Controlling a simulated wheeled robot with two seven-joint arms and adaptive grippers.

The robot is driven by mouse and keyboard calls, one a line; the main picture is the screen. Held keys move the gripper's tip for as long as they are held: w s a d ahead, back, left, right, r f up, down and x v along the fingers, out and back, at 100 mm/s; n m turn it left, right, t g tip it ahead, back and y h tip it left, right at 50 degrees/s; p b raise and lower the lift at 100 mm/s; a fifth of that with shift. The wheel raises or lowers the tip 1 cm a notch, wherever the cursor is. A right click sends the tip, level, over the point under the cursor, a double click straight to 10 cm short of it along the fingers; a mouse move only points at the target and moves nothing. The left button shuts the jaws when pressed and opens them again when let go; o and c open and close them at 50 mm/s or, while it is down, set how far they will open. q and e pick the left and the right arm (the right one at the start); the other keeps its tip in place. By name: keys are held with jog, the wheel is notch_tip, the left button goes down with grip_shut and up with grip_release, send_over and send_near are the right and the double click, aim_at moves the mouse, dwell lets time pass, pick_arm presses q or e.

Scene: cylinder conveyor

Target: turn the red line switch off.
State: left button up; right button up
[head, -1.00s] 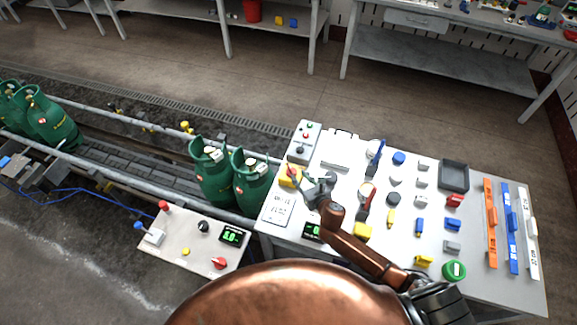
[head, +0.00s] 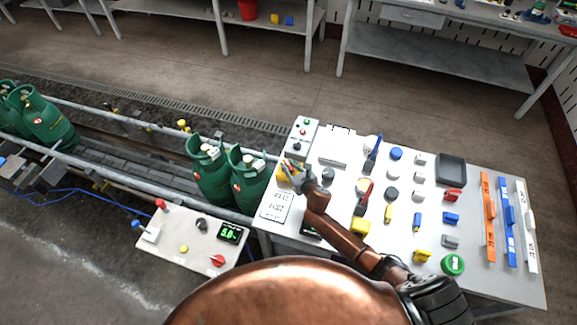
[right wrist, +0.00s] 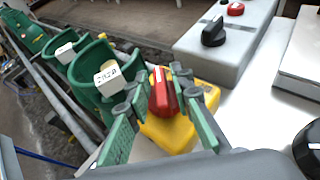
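The red switch handle (right wrist: 163,93) sits on a yellow box (right wrist: 168,132) in the right wrist view. Its long side runs roughly up and down in that picture. In the head view the yellow box (head: 283,175) is at the left edge of the white table, partly hidden by my gripper. My right gripper (head: 291,168) is over the box. In the right wrist view its two green-padded fingers (right wrist: 158,84) are apart, one on each side of the red handle, with gaps showing. I cannot tell whether either touches it. My left gripper is out of view.
A grey control box (right wrist: 222,42) with a black knob stands just beyond the switch. Green gas cylinders (head: 209,172) stand on the conveyor at left. A panel with another red knob (head: 218,260) is nearer. Many small parts cover the table (head: 330,195).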

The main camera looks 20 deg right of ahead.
grip_shut()
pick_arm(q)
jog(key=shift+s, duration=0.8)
